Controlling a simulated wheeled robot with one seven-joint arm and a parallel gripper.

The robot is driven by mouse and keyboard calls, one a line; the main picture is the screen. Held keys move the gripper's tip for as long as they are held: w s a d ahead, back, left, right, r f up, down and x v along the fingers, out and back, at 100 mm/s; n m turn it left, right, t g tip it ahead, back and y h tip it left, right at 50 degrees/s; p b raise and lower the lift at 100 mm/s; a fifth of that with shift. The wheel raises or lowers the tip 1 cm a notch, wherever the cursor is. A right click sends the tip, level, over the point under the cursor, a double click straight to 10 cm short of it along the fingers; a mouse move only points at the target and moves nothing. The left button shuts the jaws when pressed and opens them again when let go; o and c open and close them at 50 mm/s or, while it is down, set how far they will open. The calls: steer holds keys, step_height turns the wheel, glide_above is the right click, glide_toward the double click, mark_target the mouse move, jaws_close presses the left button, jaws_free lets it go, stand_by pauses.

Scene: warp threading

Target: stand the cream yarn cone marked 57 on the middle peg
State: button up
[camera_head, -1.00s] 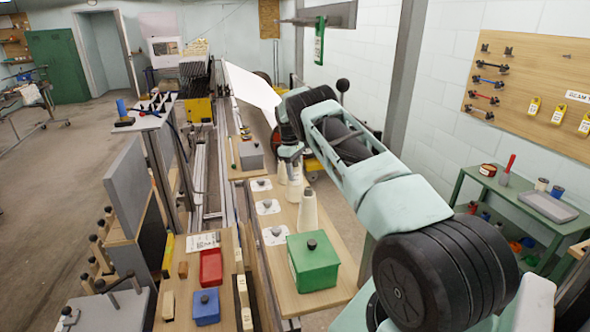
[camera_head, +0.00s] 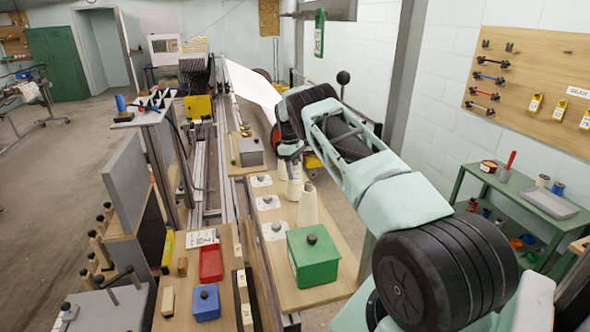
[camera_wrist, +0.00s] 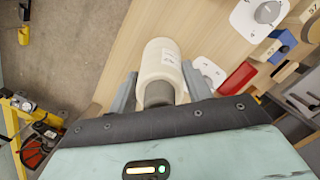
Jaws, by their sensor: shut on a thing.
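My gripper (camera_wrist: 158,98) is shut on a cream yarn cone (camera_wrist: 160,62), which shows between its two fingers in the wrist view. No number can be read on it. In the head view my gripper (camera_head: 291,154) is over the far end of the cream cones, partly hidden by my arm. A cream cone (camera_head: 294,189) shows just below it, and another cone (camera_head: 308,208) stands nearer. Three white plates with grey pegs lie in a row left of the cones. The middle peg (camera_head: 267,199) is bare.
A green box (camera_head: 318,262) with a black knob stands at the board's near end. A grey block (camera_head: 250,153) stands at its far end. Red (camera_head: 210,264) and blue (camera_head: 205,304) bins are to the left. A green side table (camera_head: 540,203) is at the right.

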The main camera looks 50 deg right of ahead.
steer(key=shift+f, duration=0.25)
steer(key=o, duration=1.2)
steer(key=shift+o, duration=0.2)
steer(key=r+b, duration=0.1)
steer(key=r, duration=0.2)
steer(key=w+r+b, duration=0.1)
steer(key=r, duration=0.2)
steer(key=r+b, duration=0.2)
steer(key=r, duration=0.1)
steer(key=shift+w+a, duration=0.1)
steer(key=shift+w, duration=0.1)
step_height(320, 180, up, 8)
steer(key=w+p, duration=0.1)
steer(key=p, duration=0.7)
steer(key=shift+a+r, duration=0.15)
steer(key=shift+a, duration=0.05)
